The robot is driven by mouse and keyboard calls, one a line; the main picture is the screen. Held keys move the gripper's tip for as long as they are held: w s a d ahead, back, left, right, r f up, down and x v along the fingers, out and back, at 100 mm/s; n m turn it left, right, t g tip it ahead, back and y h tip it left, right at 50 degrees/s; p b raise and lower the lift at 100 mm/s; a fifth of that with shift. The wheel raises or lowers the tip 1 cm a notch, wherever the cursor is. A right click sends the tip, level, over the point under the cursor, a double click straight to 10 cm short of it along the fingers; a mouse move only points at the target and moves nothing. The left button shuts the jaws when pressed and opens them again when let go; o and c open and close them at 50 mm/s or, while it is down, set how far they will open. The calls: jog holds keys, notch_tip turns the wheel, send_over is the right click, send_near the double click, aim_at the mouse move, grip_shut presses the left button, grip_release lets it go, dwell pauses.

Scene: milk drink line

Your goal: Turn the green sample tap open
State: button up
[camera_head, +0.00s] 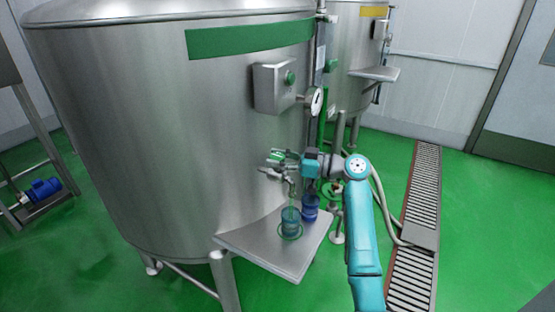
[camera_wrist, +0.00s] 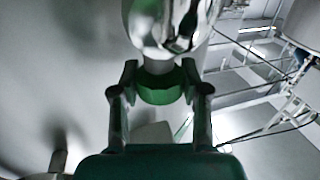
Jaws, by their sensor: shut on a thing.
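The green sample tap handle (camera_head: 275,157) is on the front of the large steel tank, above a small shelf. My gripper (camera_head: 288,161) reaches it from the right. In the wrist view, the green handle (camera_wrist: 160,88) sits between the two fingers of my gripper (camera_wrist: 160,80), which are shut on it. The shiny metal tap body (camera_wrist: 165,25) is just beyond the handle. My fingers hide part of the tap in the head view, and I cannot tell exactly how far it is turned.
A steel shelf (camera_head: 262,250) under the tap holds a blue-green cup (camera_head: 290,224) and a blue container (camera_head: 310,209). A control box (camera_head: 275,88) and a round gauge (camera_head: 314,101) are above. A floor drain grating (camera_head: 412,220) runs at the right.

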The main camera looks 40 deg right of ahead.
jog(key=shift+f, duration=0.1)
dwell(0.3)
jog(key=o, duration=1.2)
jog(key=shift+c, duration=0.2)
jog(key=v, duration=1.2)
